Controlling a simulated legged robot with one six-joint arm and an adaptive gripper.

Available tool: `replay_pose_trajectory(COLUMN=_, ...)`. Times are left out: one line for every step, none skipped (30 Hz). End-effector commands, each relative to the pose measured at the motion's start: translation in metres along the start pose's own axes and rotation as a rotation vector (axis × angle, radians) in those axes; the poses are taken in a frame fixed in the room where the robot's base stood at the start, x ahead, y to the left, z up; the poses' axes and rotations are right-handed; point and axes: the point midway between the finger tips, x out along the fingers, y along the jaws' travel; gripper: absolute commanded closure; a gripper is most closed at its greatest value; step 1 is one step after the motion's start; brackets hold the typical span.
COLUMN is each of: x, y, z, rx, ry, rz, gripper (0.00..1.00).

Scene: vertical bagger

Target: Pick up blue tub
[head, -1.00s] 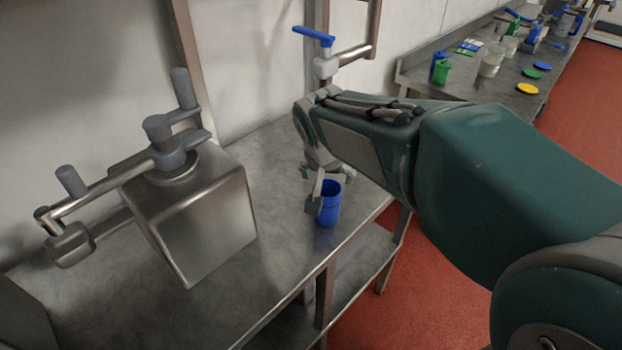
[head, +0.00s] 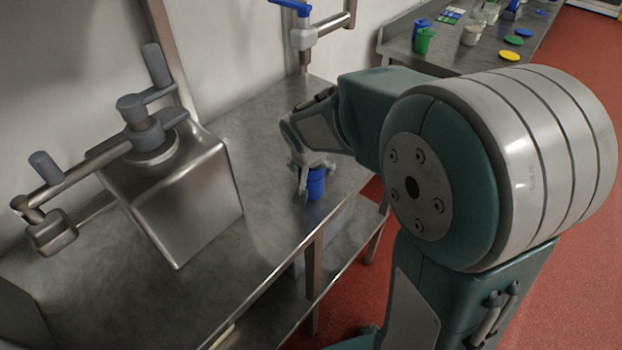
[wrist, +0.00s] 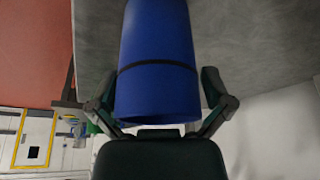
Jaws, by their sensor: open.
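The blue tub (head: 316,185) stands upright on the steel table (head: 262,185), near its front edge. My gripper (head: 307,178) is at the tub, and its fingers hide part of the tub in the head view. In the wrist view the blue tub (wrist: 158,65) fills the middle, with a dark line around it. My gripper (wrist: 160,100) is open there, with one finger on each side of the tub's near end. Whether the fingers touch the tub I cannot tell.
A large steel box with grey clamp arms (head: 170,195) stands left of the tub. A blue-handled valve (head: 300,30) is on the wall pipe behind. A far table (head: 400,47) holds several containers and coloured lids. The floor is red.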

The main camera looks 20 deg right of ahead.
Motion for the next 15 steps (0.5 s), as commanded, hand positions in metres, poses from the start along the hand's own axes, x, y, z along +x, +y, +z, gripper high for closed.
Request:
replay_pose_trajectory(x=0.0007, y=0.0001, z=0.0001, rx=0.000, ry=0.000, rz=0.000, gripper=0.00)
replay_pose_trajectory(x=0.0007, y=0.0001, z=0.0001, rx=0.000, ry=0.000, rz=0.000, gripper=0.00)
replay_pose_trajectory(x=0.0005, y=0.0001, z=0.0001, rx=0.000, ry=0.000, rz=0.000, gripper=0.00)
replay_pose_trajectory(x=0.0005, y=0.0001, z=0.0001, rx=0.000, ry=0.000, rz=0.000, gripper=0.00)
replay_pose_trajectory(x=0.0004, y=0.0001, z=0.0001, rx=0.000, ry=0.000, rz=0.000, gripper=0.00)
replay_pose_trajectory(x=0.0004, y=0.0001, z=0.0001, rx=0.000, ry=0.000, rz=0.000, gripper=0.09)
replay_pose_trajectory(x=0.0003, y=0.0001, z=0.0001, rx=0.000, ry=0.000, rz=0.000, gripper=0.22)
replay_pose_trajectory(x=0.0003, y=0.0001, z=0.0000, rx=0.000, ry=0.000, rz=0.000, gripper=0.36)
replay_pose_trajectory(x=0.0002, y=0.0001, z=0.0000, rx=0.000, ry=0.000, rz=0.000, gripper=0.53)
replay_pose_trajectory(x=0.0003, y=0.0001, z=0.0001, rx=0.000, ry=0.000, rz=0.000, gripper=0.57)
replay_pose_trajectory(x=0.0003, y=0.0001, z=0.0002, rx=0.000, ry=-0.001, rz=0.000, gripper=0.58)
replay_pose_trajectory(x=0.0005, y=0.0002, z=0.0004, rx=0.000, ry=-0.001, rz=0.000, gripper=0.58)
replay_pose_trajectory(x=0.0006, y=0.0002, z=0.0005, rx=0.000, ry=-0.001, rz=0.001, gripper=0.59)
replay_pose_trajectory(x=0.0007, y=0.0003, z=0.0006, rx=0.000, ry=-0.002, rz=0.001, gripper=0.59)
replay_pose_trajectory(x=0.0008, y=0.0003, z=0.0008, rx=0.000, ry=-0.002, rz=0.001, gripper=0.59)
